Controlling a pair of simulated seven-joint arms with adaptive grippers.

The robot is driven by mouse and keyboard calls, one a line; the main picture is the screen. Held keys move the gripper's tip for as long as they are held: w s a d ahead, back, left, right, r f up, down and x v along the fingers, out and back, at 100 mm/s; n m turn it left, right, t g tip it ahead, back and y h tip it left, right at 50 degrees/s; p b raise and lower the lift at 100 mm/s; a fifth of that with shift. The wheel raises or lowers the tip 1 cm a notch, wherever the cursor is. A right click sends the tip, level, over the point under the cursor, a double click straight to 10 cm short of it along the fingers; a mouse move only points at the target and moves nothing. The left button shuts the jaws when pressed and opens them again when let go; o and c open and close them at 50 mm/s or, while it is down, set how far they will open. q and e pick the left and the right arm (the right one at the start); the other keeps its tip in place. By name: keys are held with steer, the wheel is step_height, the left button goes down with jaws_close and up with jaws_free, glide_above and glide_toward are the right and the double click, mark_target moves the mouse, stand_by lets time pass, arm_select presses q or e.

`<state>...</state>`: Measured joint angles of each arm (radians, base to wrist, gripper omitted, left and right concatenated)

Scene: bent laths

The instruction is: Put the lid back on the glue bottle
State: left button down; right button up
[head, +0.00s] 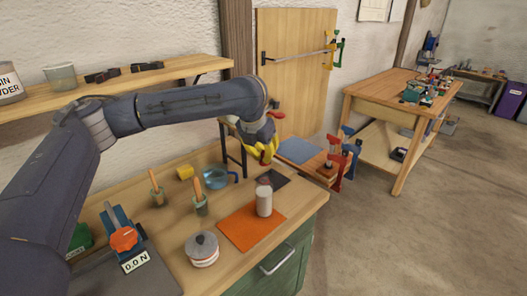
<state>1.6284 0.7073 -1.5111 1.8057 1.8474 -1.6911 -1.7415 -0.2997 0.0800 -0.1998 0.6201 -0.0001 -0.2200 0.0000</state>
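A pale whitish bottle (264,203), which looks like the glue bottle, stands upright on an orange mat (238,236) near the right end of the bench. A small dark reddish-brown shape shows at its top; I cannot tell whether it is a lid on the bottle or something behind it. My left gripper (265,158), with yellow fingers, hangs above and behind the bottle, apart from it. A small reddish patch shows at its fingertips, too small to tell whether it is a held lid. My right gripper is not in view.
A clamp device with an orange knob (123,239) stands at left.

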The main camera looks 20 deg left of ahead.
arm_select(q)
steer(key=shift+f, duration=2.2)
steer(key=shift+f, duration=0.2)
stand_by(0.7)
steer(key=c, duration=0.9)
jaws_free()
steer(key=shift+r, duration=0.15)
steer(key=shift+r, duration=3.35)
steer(key=shift+o, duration=0.2)
jaws_close()
